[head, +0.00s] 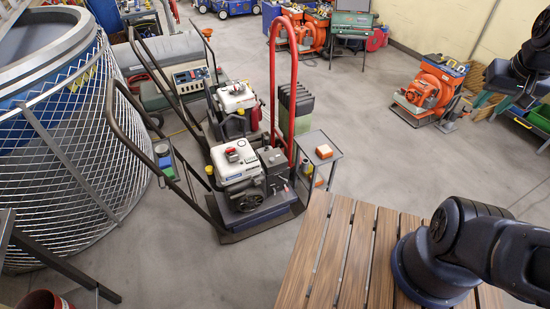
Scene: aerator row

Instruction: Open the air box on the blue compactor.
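The compactor with the blue base (262,203) stands on the floor left of centre, with a white and grey engine (237,163) on top and a long dark handle frame reaching up and left. A dark grey box (273,160) sits on the right side of the engine; it looks like the air box and appears closed, but its lid and any latch are too small to make out. My gripper is not in view. A dark part of my arm (465,235) shows at lower right, over the slatted wooden top, well apart from the compactor.
A slatted wooden table (343,248) fills the front right. A second white-topped engine machine (236,98) and a red upright hoop (271,75) stand close behind the compactor. A small grey stand (318,145) holds an orange box. A mesh cage (75,150) blocks the left. Floor is open right of centre.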

